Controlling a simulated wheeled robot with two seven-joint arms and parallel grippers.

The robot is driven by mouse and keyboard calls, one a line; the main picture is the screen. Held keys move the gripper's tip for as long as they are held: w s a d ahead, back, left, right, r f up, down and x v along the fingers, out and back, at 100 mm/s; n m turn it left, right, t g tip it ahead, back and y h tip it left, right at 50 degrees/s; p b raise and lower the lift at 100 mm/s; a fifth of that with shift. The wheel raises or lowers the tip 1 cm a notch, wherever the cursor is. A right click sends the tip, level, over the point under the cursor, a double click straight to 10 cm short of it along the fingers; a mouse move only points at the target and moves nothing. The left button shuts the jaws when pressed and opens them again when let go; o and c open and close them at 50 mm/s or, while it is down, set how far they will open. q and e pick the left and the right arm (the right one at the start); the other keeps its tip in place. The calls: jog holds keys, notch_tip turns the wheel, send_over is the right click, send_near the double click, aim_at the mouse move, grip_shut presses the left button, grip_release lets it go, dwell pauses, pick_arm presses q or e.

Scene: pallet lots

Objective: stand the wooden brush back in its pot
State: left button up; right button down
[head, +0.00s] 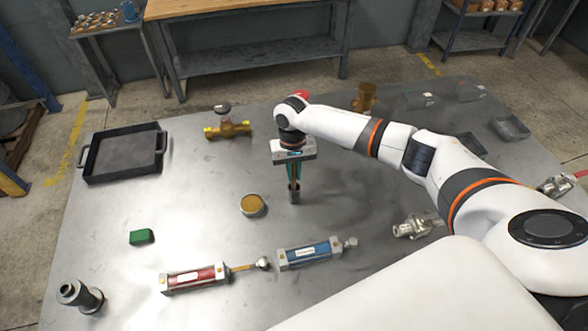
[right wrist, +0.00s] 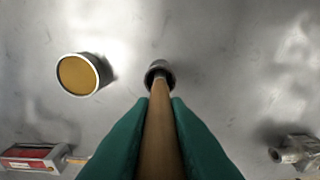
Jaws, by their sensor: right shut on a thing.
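My right gripper (head: 293,166) is shut on the wooden brush and points down above the middle of the metal table. The brush's tan shaft (right wrist: 161,130) runs between the green fingers in the right wrist view. A dark round end (right wrist: 159,73) shows at its far tip; I cannot tell whether this is the brush's own head or something around it. In the head view the brush (head: 295,195) hangs roughly upright. A round metal-rimmed pot with an amber top (head: 252,205) stands to its left, apart from it; it also shows in the right wrist view (right wrist: 80,75). My left gripper is not in view.
A black tray (head: 122,152) and a brass valve (head: 228,128) lie at the back left. A green block (head: 141,237), a red cylinder (head: 194,278), a blue cylinder (head: 311,254) and a dark fitting (head: 80,296) lie in front. A brass piece (head: 366,97) stands behind my arm.

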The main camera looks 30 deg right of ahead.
jog(key=shift+f, duration=0.45)
jog(key=c, duration=1.3)
grip_release()
jog(key=shift+o, duration=0.5)
jog(key=o, duration=0.4)
jog(key=shift+c, duration=0.2)
